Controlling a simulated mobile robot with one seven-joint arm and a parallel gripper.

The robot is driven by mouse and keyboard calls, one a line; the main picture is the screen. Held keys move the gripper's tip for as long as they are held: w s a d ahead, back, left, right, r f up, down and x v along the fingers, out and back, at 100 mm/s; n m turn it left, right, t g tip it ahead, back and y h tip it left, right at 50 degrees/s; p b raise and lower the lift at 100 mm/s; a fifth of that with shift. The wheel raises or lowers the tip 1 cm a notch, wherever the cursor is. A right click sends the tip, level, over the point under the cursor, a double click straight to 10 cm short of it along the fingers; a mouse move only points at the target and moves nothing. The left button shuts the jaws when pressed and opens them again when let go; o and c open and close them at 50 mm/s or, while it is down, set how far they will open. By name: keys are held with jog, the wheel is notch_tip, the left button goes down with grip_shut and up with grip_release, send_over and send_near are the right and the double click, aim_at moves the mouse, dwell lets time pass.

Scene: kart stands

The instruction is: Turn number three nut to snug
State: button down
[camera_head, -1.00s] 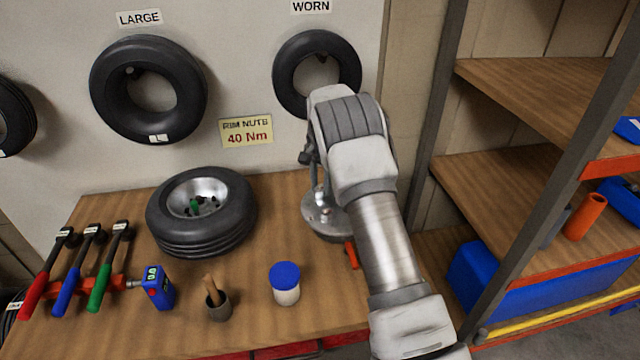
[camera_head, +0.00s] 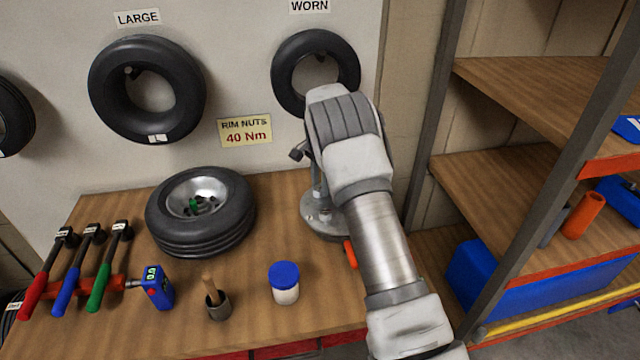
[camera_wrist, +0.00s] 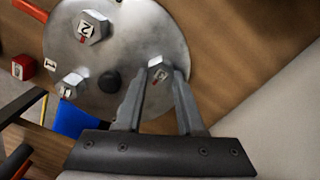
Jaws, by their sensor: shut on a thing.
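A round metal plate (camera_wrist: 130,100) fills the upper left of the wrist view; part of it shows beneath my arm in the head view (camera_head: 318,224). My gripper (camera_wrist: 158,82) has one finger on each side of a grey hex nut (camera_wrist: 158,66) at the plate's right side and is shut on it. That nut's white label is partly readable and looks like a 3. The nut marked 2 (camera_wrist: 88,27) and another labelled nut (camera_wrist: 71,86) stand on the plate, clear of the fingers.
A tyre on a rim (camera_head: 201,212) lies left of the plate on the bench. A blue-lidded jar (camera_head: 285,284), a cup with a brush (camera_head: 217,304) and several torque wrenches (camera_head: 104,268) are farther forward and left. Shelving (camera_head: 510,200) stands close on the right.

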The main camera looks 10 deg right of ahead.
aim_at(320, 187)
jog(key=c, duration=0.5)
grip_release()
jog(key=shift+r, duration=0.15)
notch_tip(320, 187, up, 17)
jog(key=shift+r, duration=0.1)
